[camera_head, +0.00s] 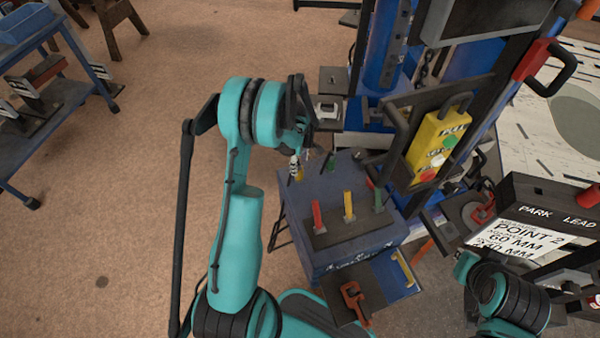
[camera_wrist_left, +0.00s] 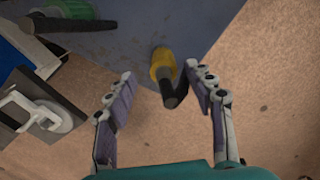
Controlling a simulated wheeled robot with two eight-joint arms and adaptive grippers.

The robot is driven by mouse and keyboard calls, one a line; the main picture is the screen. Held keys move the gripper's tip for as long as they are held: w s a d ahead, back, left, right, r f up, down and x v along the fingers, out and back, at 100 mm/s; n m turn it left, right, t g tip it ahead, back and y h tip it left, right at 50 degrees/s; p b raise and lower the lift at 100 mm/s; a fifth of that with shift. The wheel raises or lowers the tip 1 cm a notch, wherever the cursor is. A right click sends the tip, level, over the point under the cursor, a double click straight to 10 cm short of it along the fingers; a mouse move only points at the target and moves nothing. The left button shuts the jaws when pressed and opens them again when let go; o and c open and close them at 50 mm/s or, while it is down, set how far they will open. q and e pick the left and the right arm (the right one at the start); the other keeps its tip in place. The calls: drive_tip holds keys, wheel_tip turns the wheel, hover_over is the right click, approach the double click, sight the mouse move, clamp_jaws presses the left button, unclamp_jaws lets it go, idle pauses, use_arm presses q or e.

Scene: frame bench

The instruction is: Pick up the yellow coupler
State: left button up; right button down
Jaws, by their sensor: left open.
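The yellow coupler (camera_wrist_left: 162,62) lies on the blue-grey bench top near its edge in the left wrist view, with a dark stub bent down from it. In the head view a small patch of the yellow coupler (camera_head: 299,173) shows beside my gripper; the rest is hidden. My left gripper (camera_head: 303,160) is over the bench's far left corner. In the left wrist view my left gripper (camera_wrist_left: 158,84) is open, with the coupler between and just beyond its fingertips, closer to the right finger. I cannot tell whether that finger touches the stub. My right gripper is not in view.
A green coupler (camera_wrist_left: 68,10) lies nearby on the bench. A dark rack holds upright red (camera_head: 317,216), yellow (camera_head: 348,206) and green (camera_head: 378,199) pieces. A yellow panel (camera_head: 437,143) stands to the right. Open floor (camera_head: 130,200) lies to the left.

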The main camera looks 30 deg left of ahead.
use_arm(q)
drive_tip(key=f+b, duration=0.2)
drive_tip(key=f, duration=0.3)
drive_tip(key=shift+s+f+b, duration=0.2)
drive_tip(key=shift+s+b, duration=0.05)
drive_tip(key=shift+b, duration=0.15)
drive_tip(key=shift+r, duration=0.1)
clamp_jaws()
drive_tip(key=shift+r, duration=0.1)
